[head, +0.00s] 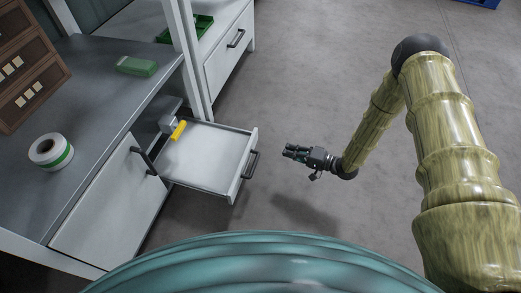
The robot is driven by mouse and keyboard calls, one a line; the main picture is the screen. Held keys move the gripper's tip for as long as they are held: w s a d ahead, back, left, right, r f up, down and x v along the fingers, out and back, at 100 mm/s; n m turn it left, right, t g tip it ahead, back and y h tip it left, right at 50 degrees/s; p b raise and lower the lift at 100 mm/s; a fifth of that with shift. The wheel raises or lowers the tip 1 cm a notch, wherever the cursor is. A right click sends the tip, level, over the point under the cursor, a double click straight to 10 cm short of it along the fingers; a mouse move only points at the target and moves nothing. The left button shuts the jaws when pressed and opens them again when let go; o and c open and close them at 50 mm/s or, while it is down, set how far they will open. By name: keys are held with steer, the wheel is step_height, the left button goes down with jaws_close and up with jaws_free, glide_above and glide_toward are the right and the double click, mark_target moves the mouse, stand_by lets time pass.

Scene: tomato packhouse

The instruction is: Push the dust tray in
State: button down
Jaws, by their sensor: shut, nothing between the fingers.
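The dust tray (210,155) is a shallow white drawer that stands pulled out from under the grey workbench (95,95). Its dark bar handle (250,164) is on its front, facing right. Inside the tray, at its back left, is a small grey and yellow object (178,131). My gripper (288,152) is to the right of the tray front, apart from the handle, with its fingers pointing left toward it. The gripper is shut and empty. The back end of the tray is hidden under the bench top.
A white cabinet door (110,205) with a dark handle is beside the tray. On the bench lie a roll of tape (50,151) and a green block (137,66). A white post (186,60) rises behind the tray. The grey floor right of the tray is clear.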

mark_target(253, 140)
steer(key=w+a+b, duration=0.1)
steer(key=a+b, duration=0.1)
steer(key=a, duration=0.1)
steer(key=w+a+g+y+b, duration=0.1)
steer(key=w+a+b, duration=0.1)
steer(key=a+b, duration=0.1)
steer(key=w+a+f+g+y+b, duration=0.1)
steer(key=w+a+b, duration=0.1)
steer(key=a+b, duration=0.1)
steer(key=shift+a+n, duration=0.3)
steer(key=shift+a, duration=0.5)
steer(key=shift+w+a+r, duration=0.15)
steer(key=shift+a, duration=0.4)
